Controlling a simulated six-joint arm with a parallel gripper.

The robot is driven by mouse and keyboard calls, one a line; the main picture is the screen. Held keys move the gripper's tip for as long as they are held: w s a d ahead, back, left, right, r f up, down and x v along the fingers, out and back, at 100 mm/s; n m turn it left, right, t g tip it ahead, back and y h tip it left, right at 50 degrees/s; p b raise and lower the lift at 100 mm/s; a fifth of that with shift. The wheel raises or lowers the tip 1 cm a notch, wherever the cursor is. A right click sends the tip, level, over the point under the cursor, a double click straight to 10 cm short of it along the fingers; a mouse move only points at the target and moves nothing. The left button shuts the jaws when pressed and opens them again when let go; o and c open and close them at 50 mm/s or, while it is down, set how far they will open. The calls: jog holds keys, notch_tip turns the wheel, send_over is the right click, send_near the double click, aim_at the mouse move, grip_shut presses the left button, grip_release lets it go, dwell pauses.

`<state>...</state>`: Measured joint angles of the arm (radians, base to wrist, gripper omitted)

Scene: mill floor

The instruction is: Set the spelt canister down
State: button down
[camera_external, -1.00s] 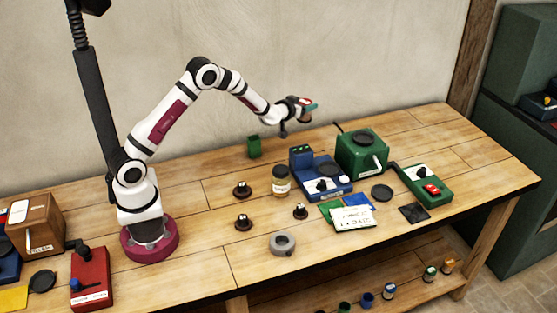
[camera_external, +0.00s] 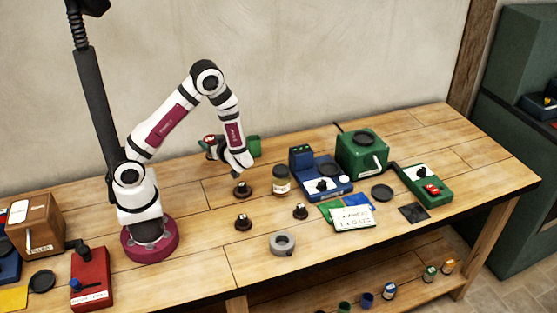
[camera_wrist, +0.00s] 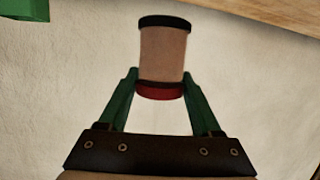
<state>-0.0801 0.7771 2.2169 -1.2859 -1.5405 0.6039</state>
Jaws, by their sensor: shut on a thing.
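My gripper (camera_wrist: 160,80) is shut on a tan canister (camera_wrist: 162,55) with a black end and a red end. The green fingers grip it near the red end in the wrist view. No label shows on it, so I cannot read whether it says spelt. The arm hides much of the canister there.
A labelled jar (camera_external: 281,180) stands left of the blue scale-like device (camera_external: 325,178). Several small dark knobbed pieces and a grey ring (camera_external: 283,243) lie mid-table. A green box (camera_external: 362,155) stands behind. A red device (camera_external: 91,279) is near my base.

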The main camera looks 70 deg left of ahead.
jog(key=shift+s+a+f, duration=0.3)
jog(key=shift+a+f, duration=0.6)
jog(key=shift+f, duration=0.35)
jog(key=shift+s+a+f, duration=0.3)
jog(key=shift+a+f, duration=0.65)
jog(key=shift+f, duration=0.3)
jog(key=shift+s+a+f, duration=0.3)
jog(key=shift+a+f, duration=0.6)
jog(key=shift+f, duration=0.35)
jog(key=shift+f, duration=0.15)
jog(key=shift+c, duration=0.3)
grip_release()
